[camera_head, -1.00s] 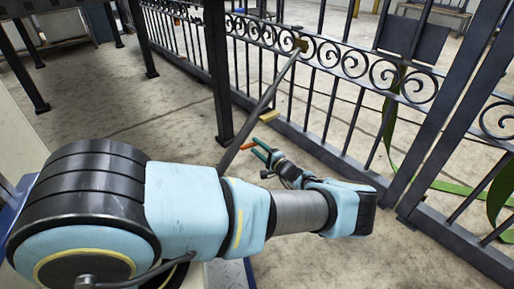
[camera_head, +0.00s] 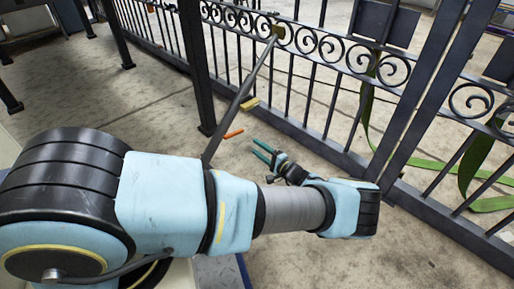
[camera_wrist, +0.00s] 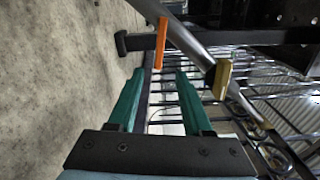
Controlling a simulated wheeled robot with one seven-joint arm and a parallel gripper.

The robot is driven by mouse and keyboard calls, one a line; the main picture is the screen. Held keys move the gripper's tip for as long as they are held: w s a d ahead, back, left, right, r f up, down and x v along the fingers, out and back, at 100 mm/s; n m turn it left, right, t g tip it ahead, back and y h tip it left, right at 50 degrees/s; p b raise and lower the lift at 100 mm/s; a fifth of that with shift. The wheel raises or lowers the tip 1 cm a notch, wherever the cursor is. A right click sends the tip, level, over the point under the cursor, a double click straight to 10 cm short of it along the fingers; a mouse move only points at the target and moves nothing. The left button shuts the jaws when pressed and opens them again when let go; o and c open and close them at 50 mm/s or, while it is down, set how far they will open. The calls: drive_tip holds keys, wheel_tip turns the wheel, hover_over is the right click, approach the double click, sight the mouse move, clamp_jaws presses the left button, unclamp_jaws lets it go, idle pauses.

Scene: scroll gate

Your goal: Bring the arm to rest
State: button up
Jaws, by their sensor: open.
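My gripper (camera_head: 262,151) is at the end of my light blue arm, low in front of the black scroll gate (camera_head: 315,45). Its two teal fingers stand apart with nothing between them. In the wrist view my gripper (camera_wrist: 160,103) is open, and the fingers point toward the gate bars. An orange bar (camera_head: 233,133) shows just left of the fingertips in the head view. In the wrist view the orange bar (camera_wrist: 161,43) lies beyond the fingertips, apart from them.
A long grey diagonal bar (camera_head: 241,93) runs from the gate's scroll band down behind my arm. A yellow block (camera_head: 250,103) is near it. A black post (camera_head: 197,70) stands at left. Green straps (camera_head: 420,163) hang and lie behind the gate. Concrete floor (camera_head: 130,100) is open at left.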

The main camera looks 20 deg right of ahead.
drive_tip(key=shift+w, duration=0.1)
drive_tip(key=a+r+n+g+y+p, duration=0.1)
drive_tip(key=a+r+n+g, duration=0.5)
drive_tip(key=a, duration=0.4)
drive_tip(key=a+r+n+g+y+p, duration=0.1)
drive_tip(key=a+r+n+g, duration=0.2)
drive_tip(key=a+r+g, duration=0.55)
drive_tip(key=s+a+r+n+h+p, duration=0.1)
drive_tip(key=s+a+r+n+h, duration=0.25)
drive_tip(key=r, duration=0.55)
drive_tip(key=s+a+r+h+p, duration=0.1)
drive_tip(key=s+a+r+h, duration=0.2)
drive_tip(key=s+a+r, duration=0.4)
drive_tip(key=s+a+r+n+h+p, duration=0.1)
drive_tip(key=s+a+r+h+p, duration=0.2)
drive_tip(key=r, duration=0.7)
wheel_tip(320, 180, up, 37)
drive_tip(key=d+p, duration=0.1)
drive_tip(key=p, duration=3.5)
drive_tip(key=shift+s+d, duration=0.15)
drive_tip(key=shift+s, duration=0.05)
